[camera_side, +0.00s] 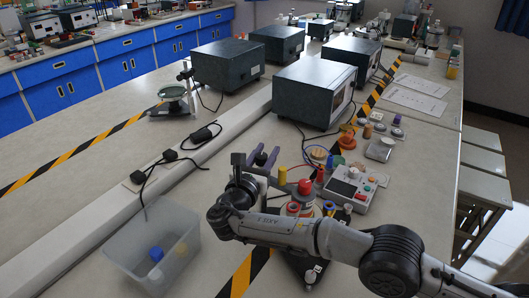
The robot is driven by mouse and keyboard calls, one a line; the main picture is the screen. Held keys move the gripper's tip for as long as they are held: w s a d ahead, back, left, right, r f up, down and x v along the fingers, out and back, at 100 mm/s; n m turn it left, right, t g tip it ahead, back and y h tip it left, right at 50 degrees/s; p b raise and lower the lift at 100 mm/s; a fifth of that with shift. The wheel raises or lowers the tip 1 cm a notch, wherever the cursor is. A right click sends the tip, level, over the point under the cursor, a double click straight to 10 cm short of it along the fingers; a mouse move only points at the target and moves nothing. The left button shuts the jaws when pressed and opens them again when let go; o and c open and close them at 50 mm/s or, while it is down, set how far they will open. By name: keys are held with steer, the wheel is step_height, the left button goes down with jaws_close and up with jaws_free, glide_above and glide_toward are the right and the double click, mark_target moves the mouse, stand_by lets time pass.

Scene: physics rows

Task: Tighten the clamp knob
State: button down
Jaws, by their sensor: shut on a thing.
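My gripper (262,157) is near the middle of the view, its dark purplish fingers raised over the bench. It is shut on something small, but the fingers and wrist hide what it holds. I cannot make out a clamp knob for certain. A small stand with a round plate and an upright rod (172,95) is on the bench to the upper left, apart from my gripper. A yellow cylinder (283,176) shows just right of the fingers; I cannot tell whether it touches them.
A translucent bin (188,222) with a blue and a yellowish piece is at lower left. Right of my gripper are a control box (352,188), a red knob (305,187) and small coloured parts. Dark instrument boxes (312,92) stand behind. The bench's left part is mostly clear.

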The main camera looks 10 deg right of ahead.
steer(key=shift+r, duration=0.1)
stand_by(0.3)
steer(key=c, duration=0.8)
jaws_free()
steer(key=v, duration=1.3)
steer(key=shift+s+a, duration=0.3)
